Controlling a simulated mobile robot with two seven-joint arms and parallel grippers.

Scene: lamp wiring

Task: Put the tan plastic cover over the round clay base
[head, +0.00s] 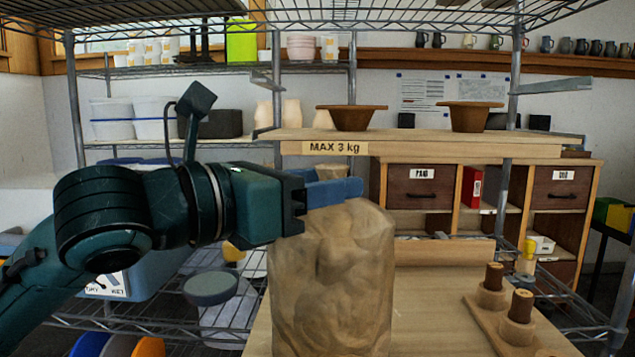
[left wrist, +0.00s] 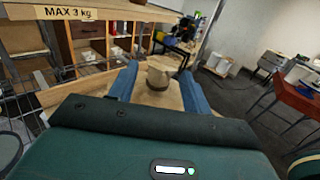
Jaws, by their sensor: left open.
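The tan plastic cover (head: 335,275) is a tall, rumpled, bag-like shape standing on the wooden table. My right gripper is not in view.
Two brown bowls (head: 352,117) stand on the shelf marked MAX 3 kg (head: 420,135), behind the cover. A wooden rack with brown-topped pegs (head: 517,318) lies at the right of the table (head: 430,315). Wire shelving (head: 510,150) frames the scene. The table between cover and rack is clear.

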